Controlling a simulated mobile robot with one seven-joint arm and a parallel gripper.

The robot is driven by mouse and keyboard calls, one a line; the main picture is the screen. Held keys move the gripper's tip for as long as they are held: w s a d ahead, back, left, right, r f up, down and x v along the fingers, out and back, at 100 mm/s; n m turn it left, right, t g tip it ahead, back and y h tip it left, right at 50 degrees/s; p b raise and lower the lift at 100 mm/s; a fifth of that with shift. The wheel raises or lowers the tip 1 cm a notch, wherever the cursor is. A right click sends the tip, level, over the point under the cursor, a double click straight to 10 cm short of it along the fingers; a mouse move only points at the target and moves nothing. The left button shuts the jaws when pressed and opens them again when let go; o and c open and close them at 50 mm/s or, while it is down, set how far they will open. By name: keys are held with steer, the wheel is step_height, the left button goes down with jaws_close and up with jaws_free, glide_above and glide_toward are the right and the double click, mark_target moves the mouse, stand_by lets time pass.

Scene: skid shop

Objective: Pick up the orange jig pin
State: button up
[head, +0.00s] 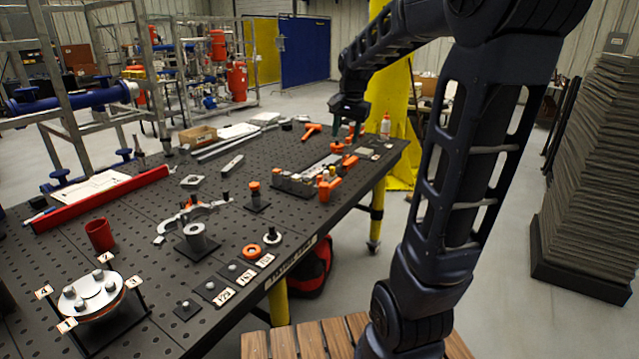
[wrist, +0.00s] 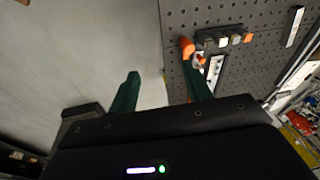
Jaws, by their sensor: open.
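Several orange parts are on the black perforated table, and I cannot tell for certain which is the jig pin. An orange-topped upright part (head: 254,188) stands on a small dark plate mid-table in the head view. A small orange part (head: 337,147) lies near the far right end, below my gripper (head: 347,122). In the wrist view, an orange rounded part (wrist: 187,46) shows just beyond the right fingertip, near the table edge. My gripper (wrist: 160,74) is open with its green fingers apart and nothing between them. It hangs above the table's right edge.
A grey fixture with an orange clamp (head: 343,181) sits at the right edge. An orange T-handle (head: 312,130), an orange ring (head: 252,251), a red cup (head: 100,235) and a white bottle (head: 385,125) are also on the table. Bare floor (wrist: 95,50) lies beyond the edge.

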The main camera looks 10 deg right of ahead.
steer(key=w+f+m+g, duration=0.1)
steer(key=w+f+m, duration=0.2)
steer(key=w, duration=0.6)
steer(key=w+f+m, duration=0.2)
steer(key=w+f, duration=0.2)
steer(key=w, duration=0.4)
steer(key=m+g, duration=0.2)
steer(key=m, duration=0.3)
glide_toward(320, 177)
steer(key=f, duration=0.3)
steer(key=w+f, duration=0.1)
steer(key=f, duration=0.1)
steer(key=shift+a+f, duration=0.15)
steer(key=shift+s+f, duration=0.15)
steer(key=shift+f, duration=1.15)
steer(key=shift+s+f, duration=0.15)
steer(key=shift+f, duration=1.15)
steer(key=shift+c, duration=0.2)
jaws_close()
